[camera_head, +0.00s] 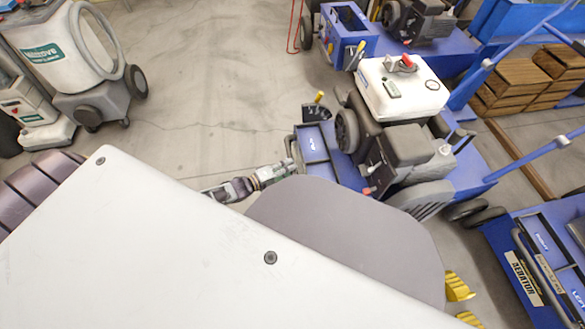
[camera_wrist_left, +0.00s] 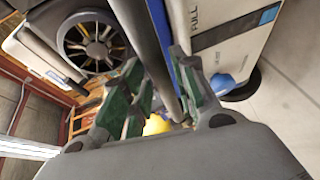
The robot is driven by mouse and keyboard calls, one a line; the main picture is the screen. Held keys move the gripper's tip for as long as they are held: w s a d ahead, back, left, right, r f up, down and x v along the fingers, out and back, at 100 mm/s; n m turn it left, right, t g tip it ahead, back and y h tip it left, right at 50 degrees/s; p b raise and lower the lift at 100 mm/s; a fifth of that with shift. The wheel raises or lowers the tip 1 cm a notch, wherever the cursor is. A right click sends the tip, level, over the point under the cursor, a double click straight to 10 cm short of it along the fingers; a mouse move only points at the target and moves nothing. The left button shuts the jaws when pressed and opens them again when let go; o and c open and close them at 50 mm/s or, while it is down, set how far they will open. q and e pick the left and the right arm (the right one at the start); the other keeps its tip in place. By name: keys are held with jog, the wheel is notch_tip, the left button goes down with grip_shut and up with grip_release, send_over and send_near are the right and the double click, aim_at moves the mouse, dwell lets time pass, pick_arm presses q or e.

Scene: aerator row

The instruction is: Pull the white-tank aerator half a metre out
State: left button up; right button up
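The white-tank aerator (camera_head: 400,85) stands right of centre in the head view. It has a white tank with a red cap, a grey engine and a blue frame. My left gripper (camera_head: 289,166) is close to the frame's left end, by the dark panel (camera_head: 312,143). In the left wrist view the green fingers of my left gripper (camera_wrist_left: 160,65) are apart. A grey bar (camera_wrist_left: 143,38) runs between and behind them; I cannot tell whether they touch it. My right gripper is not in view.
Another blue machine (camera_head: 347,30) stands behind. A blue aerator (camera_head: 535,265) is at the lower right, close by. A grey-white floor cleaner (camera_head: 50,50) stands far left. Wooden crates (camera_head: 515,85) are at the right. The floor (camera_head: 210,90) left of the aerator is clear.

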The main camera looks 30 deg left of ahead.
pick_arm(q)
jog(key=shift+b+x, duration=0.35)
jog(key=shift+x, duration=0.75)
grip_shut()
